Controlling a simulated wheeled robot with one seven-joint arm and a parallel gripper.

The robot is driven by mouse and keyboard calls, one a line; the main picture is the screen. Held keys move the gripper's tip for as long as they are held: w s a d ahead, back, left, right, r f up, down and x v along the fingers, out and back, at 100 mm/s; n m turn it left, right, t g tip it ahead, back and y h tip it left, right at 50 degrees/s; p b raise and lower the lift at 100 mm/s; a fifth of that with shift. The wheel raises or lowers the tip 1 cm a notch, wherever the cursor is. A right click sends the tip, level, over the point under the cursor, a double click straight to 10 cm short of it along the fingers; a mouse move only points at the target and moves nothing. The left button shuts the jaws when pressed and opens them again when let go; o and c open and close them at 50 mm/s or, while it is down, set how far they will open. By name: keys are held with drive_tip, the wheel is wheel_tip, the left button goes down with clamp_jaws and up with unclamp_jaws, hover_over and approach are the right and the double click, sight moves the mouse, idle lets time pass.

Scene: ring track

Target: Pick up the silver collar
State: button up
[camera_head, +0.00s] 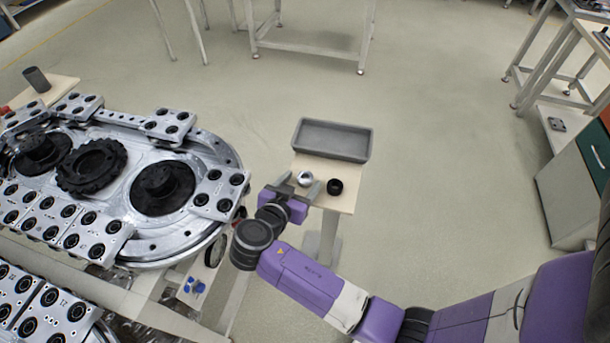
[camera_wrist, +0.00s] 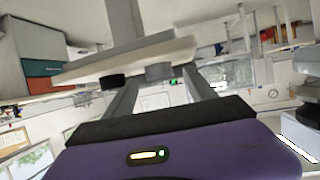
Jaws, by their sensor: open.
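The silver collar (camera_head: 304,178) is a small shiny ring on a small pale wooden table (camera_head: 338,200). It also shows in the wrist view (camera_wrist: 159,71), where the picture is upside down, between the two fingers. My gripper (camera_head: 298,187) is open at the table's near left part, with its fingers pointing toward the collar. In the wrist view my gripper (camera_wrist: 160,84) has one finger on each side of the collar, with gaps between. I cannot tell whether the fingertips reach around it.
A black collar (camera_head: 335,187) stands just right of the silver one, close to my right finger. A grey bin (camera_head: 333,139) sits at the table's back. The metal ring track (camera_head: 205,150) with black wheels and blocks is to the left. Open floor lies to the right.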

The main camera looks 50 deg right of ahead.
drive_tip(key=shift+x, duration=0.95)
clamp_jaws()
drive_tip(key=shift+r, duration=0.1)
